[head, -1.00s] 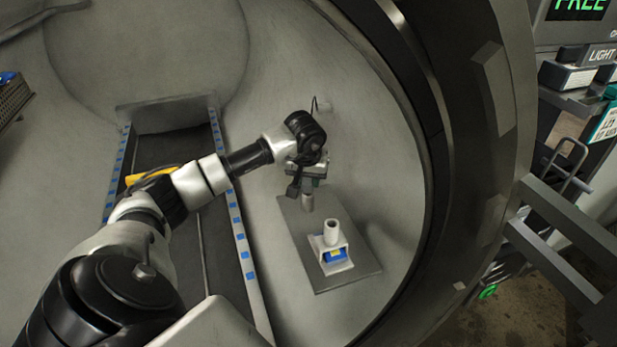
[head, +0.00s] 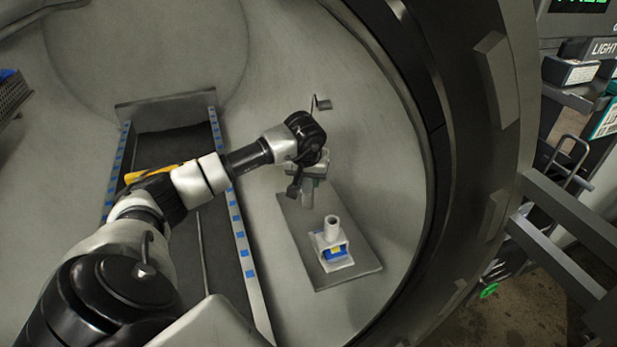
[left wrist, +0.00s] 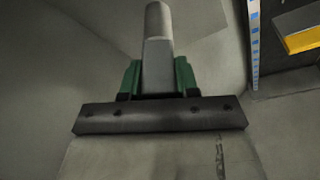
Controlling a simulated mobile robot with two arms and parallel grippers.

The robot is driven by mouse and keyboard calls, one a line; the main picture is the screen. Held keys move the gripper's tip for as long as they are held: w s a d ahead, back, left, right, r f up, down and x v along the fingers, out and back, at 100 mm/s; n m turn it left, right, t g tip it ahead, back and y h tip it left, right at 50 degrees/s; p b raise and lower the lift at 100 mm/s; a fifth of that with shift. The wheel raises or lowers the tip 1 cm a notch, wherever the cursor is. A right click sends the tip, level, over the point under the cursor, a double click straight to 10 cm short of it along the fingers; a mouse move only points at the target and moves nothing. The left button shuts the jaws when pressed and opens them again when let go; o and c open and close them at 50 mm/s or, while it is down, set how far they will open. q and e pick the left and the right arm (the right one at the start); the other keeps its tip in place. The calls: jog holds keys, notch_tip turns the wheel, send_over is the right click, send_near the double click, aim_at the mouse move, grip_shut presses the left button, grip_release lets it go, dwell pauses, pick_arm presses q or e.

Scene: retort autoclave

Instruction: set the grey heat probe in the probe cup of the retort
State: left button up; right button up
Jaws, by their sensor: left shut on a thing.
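The grey heat probe (left wrist: 157,50) is held upright in the jaws of my left gripper (left wrist: 158,80), which show green pads on both sides of it in the left wrist view. In the head view my left gripper (head: 308,180) hangs above the far end of a grey plate, and the probe (head: 307,199) points down from it. A light grey tube, seemingly the probe cup (head: 332,228), stands upright on a white block with blue and yellow on the plate. The probe is apart from the cup, farther back. My right gripper is not in view.
The grey plate (head: 295,232) lies on the curved inner wall of the retort. A dark track with blue-marked rails (head: 240,235) runs along the left. The dark round door rim (head: 465,140) curves past on the right. A small hook (head: 322,103) sticks out behind the gripper.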

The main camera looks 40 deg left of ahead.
pick_arm(q)
jog(key=o, duration=1)
jog(key=v, duration=1.1)
jog(key=shift+s+f, duration=0.1)
jog(key=shift+f, duration=0.05)
